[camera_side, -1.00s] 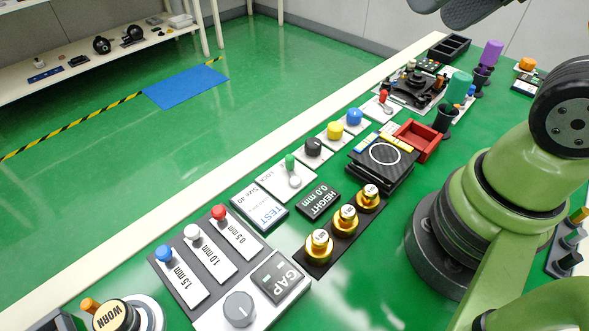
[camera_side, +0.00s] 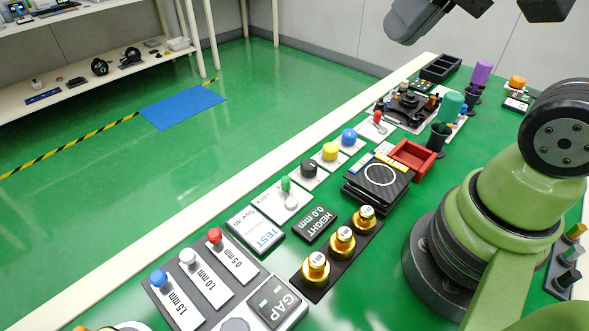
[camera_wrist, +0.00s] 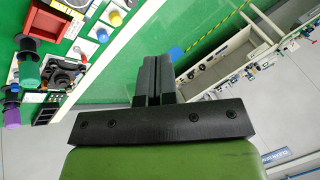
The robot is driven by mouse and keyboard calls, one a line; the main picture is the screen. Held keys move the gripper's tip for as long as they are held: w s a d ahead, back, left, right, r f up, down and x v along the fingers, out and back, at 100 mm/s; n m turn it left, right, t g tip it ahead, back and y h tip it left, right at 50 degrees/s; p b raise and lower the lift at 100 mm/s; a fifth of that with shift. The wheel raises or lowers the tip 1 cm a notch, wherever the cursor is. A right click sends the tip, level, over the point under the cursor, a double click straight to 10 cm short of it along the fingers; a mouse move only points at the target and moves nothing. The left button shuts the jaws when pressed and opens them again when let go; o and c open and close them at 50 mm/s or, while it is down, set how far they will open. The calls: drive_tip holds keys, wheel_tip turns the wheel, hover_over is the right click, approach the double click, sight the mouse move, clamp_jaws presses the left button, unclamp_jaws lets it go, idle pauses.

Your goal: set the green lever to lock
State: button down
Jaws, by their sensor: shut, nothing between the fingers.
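The green lever (camera_side: 286,184) stands on a small white plate in the side view, between the black knob and the TEST panel. Its green tip is up and slightly left of its round grey pivot. Small LOCK lettering is on the plate to the left of the lever. I cannot tell its exact setting. My gripper (camera_wrist: 152,80) shows in the wrist view with its two dark fingers together and nothing between them. It is high and far from the lever. The lever is outside the wrist view.
A black knob (camera_side: 308,168), yellow knob (camera_side: 330,151) and blue knob (camera_side: 349,136) line up beyond the lever. The TEST panel (camera_side: 255,232), HEIGHT display (camera_side: 315,222) and gold weights (camera_side: 342,241) are nearby. A red tray (camera_side: 413,155) and red lever (camera_side: 377,117) stand farther back.

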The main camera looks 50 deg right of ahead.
drive_tip(key=w+d+f+m+g+y, duration=0.3)
drive_tip(key=w+f+m+g, duration=0.25)
drive_tip(key=w+f, duration=0.4)
drive_tip(key=w+d+f+m+y, duration=0.1)
drive_tip(key=w+f+m+y, duration=0.1)
drive_tip(key=f, duration=0.4)
drive_tip(key=w+d+f+m+y, duration=0.2)
drive_tip(key=w+f+m, duration=0.1)
drive_tip(key=f+m, duration=0.1)
drive_tip(key=shift+d+f+g, duration=0.15)
drive_tip(key=shift+f+g, duration=0.2)
drive_tip(key=shift+f, duration=0.55)
drive_tip(key=shift+s, duration=0.1)
approach(289, 192)
drive_tip(key=x, duration=0.3)
drive_tip(key=w+x, duration=0.1)
drive_tip(key=shift+s+a+f, duration=0.1)
drive_tip(key=shift+a, duration=0.3)
